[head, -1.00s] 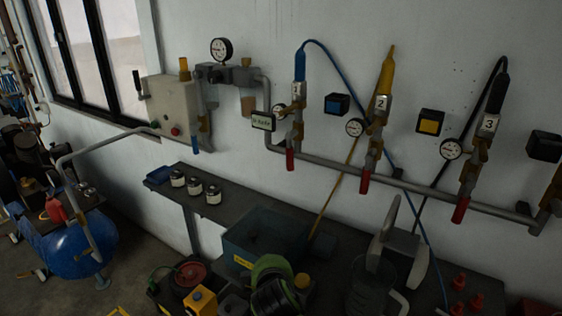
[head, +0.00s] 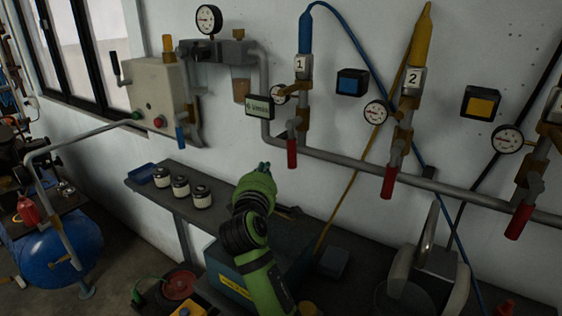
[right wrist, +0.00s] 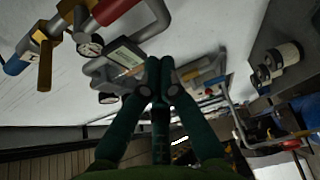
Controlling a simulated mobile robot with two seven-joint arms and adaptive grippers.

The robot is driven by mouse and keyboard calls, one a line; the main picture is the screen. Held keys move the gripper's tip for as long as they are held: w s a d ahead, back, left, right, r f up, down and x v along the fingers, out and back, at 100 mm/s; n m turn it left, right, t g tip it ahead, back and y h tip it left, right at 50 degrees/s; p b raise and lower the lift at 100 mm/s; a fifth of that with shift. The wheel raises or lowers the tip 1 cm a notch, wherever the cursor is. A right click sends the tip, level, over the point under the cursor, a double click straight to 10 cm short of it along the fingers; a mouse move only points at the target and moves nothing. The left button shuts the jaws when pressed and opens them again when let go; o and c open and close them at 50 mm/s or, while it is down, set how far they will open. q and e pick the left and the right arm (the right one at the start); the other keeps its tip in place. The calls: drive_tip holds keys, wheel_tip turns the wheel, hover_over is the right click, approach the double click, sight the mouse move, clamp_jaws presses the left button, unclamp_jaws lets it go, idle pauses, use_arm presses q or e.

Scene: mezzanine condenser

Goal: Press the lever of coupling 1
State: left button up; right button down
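Coupling 1 (head: 301,66) hangs on the wall pipe, marked with a white "1" plate, with a blue fitting (head: 305,33) and blue hose above it. Brass parts and a red handle (head: 292,153) are below it. A small gauge (head: 279,94) sits at its left. My right gripper (head: 264,167) is below and left of the red handle, apart from it, over the bench. In the right wrist view its two fingers (right wrist: 159,64) meet at the tips with nothing visible between them. A red handle (right wrist: 112,8) and brass parts show at the upper left there. My left gripper is not in view.
A small display box (head: 260,107) hangs left of coupling 1. Coupling 2 (head: 412,80) and a blue square button box (head: 351,82) are to the right. Several jars (head: 181,187) stand on the dark bench. A grey control box (head: 157,95) is at the left.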

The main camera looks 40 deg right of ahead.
sight(291, 145)
use_arm(q)
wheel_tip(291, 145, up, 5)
drive_tip(key=p, duration=0.5)
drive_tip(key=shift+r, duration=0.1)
use_arm(e)
drive_tip(key=w+d, duration=0.3)
drive_tip(key=d, duration=0.4)
drive_tip(key=shift+w+d, duration=0.15)
drive_tip(key=shift+w, duration=0.15)
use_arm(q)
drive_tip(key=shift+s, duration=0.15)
use_arm(e)
drive_tip(key=shift+w, duration=0.1)
